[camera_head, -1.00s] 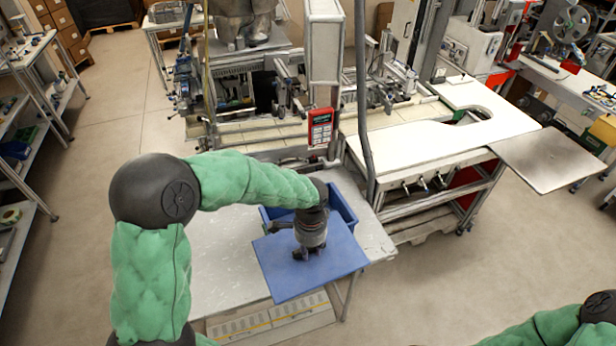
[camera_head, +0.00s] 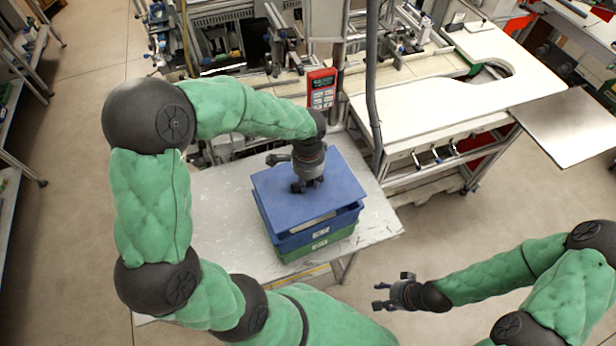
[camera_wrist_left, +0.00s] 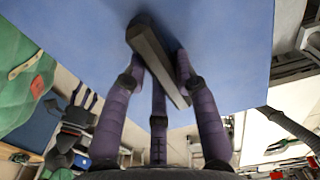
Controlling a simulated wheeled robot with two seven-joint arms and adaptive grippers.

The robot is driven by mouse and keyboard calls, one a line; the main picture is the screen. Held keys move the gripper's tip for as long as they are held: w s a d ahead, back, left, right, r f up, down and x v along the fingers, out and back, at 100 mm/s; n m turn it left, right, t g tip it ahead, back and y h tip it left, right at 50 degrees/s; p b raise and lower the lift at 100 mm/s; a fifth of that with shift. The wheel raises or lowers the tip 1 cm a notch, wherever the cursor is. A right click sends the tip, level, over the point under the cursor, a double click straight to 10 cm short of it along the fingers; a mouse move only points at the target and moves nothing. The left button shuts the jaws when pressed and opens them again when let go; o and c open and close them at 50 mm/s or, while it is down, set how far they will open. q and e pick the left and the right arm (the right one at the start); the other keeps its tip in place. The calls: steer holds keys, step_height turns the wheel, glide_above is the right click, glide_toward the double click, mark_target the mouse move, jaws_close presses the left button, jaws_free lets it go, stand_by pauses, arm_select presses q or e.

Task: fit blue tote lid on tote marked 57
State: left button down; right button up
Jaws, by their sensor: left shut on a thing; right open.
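The blue lid (camera_head: 277,207) is a flat panel over the blue tote (camera_head: 292,241), which stands on a green tote (camera_head: 318,247). A strip of the blue tote's front rim shows past the lid's front edge. I cannot tell if the lid touches the rim. The tote's front label is too small to read. My left gripper (camera_head: 308,186) points down at the lid's middle and is shut on its grey handle. The handle (camera_wrist_left: 155,62) shows between the fingers in the left wrist view. My right gripper (camera_head: 380,293) is open and empty at the front, away from the totes.
The totes stand on a worn white table (camera_head: 222,205) with bare surface left and right of them. A red handheld-type panel (camera_head: 321,88) and a dark vertical hose (camera_head: 373,80) stand behind. A white workbench (camera_head: 440,100) lies to the right.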

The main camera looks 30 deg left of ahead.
mark_target(308, 188)
arm_select(q)
steer(key=shift+f+b, duration=2.35)
steer(key=shift+f, duration=0.85)
steer(key=c, duration=0.9)
jaws_free()
steer(key=shift+r, duration=0.1)
step_height(308, 188, up, 12)
steer(key=shift+f, duration=0.1)
